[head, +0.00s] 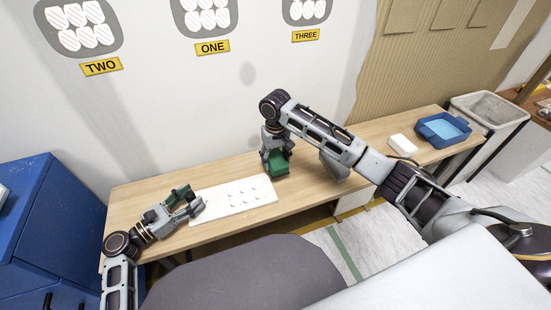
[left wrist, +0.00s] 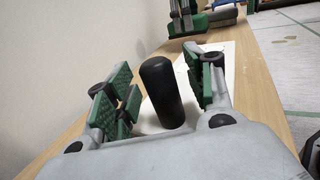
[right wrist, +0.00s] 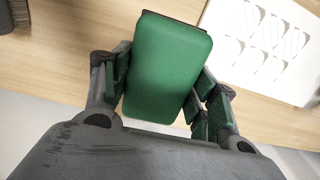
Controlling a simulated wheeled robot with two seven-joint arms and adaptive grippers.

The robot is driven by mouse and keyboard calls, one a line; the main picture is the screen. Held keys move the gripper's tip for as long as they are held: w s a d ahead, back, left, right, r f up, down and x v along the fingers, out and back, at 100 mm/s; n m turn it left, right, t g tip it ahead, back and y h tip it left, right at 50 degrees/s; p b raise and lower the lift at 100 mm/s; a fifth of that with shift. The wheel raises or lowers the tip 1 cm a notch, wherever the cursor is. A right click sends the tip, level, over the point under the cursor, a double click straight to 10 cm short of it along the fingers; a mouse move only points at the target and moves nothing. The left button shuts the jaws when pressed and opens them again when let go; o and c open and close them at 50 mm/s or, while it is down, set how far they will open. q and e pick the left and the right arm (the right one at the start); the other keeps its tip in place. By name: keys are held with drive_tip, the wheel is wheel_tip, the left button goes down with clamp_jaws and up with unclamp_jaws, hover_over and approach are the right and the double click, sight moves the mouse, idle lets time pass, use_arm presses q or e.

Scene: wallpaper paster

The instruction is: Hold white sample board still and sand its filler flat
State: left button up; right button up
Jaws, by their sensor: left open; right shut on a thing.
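The white sample board (head: 235,195) lies flat on the wooden bench, with several pale filler spots in rows. It also shows in the right wrist view (right wrist: 265,55). My left gripper (head: 188,203) is open at the board's left end. In the left wrist view a black upright handle (left wrist: 160,92) stands between its spread fingers; I cannot tell whether they touch it. My right gripper (head: 275,150) is shut on a green sanding block (right wrist: 168,65), just beyond the board's right end. In the head view the block (head: 278,163) is low over the bench; contact with it is unclear.
The wooden bench (head: 315,193) runs along the wall. A white block (head: 402,145) and a blue tray (head: 443,129) stand at its right end, beside a grey bin (head: 490,108). A blue cabinet (head: 45,230) stands at the left. The wall carries signs marked ONE, TWO and THREE.

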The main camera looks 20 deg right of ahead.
use_arm(q)
drive_tip(key=shift+s+a, duration=0.3)
drive_tip(key=shift+a, duration=0.25)
drive_tip(key=shift+w+d+p, duration=0.1)
drive_tip(key=shift+d+p, duration=0.05)
drive_tip(key=shift+p, duration=0.15)
idle(0.3)
drive_tip(key=shift+w+d, duration=0.3)
drive_tip(key=shift+d, duration=0.3)
drive_tip(key=shift+c, duration=0.2)
clamp_jaws()
drive_tip(key=shift+p, duration=0.35)
idle(0.5)
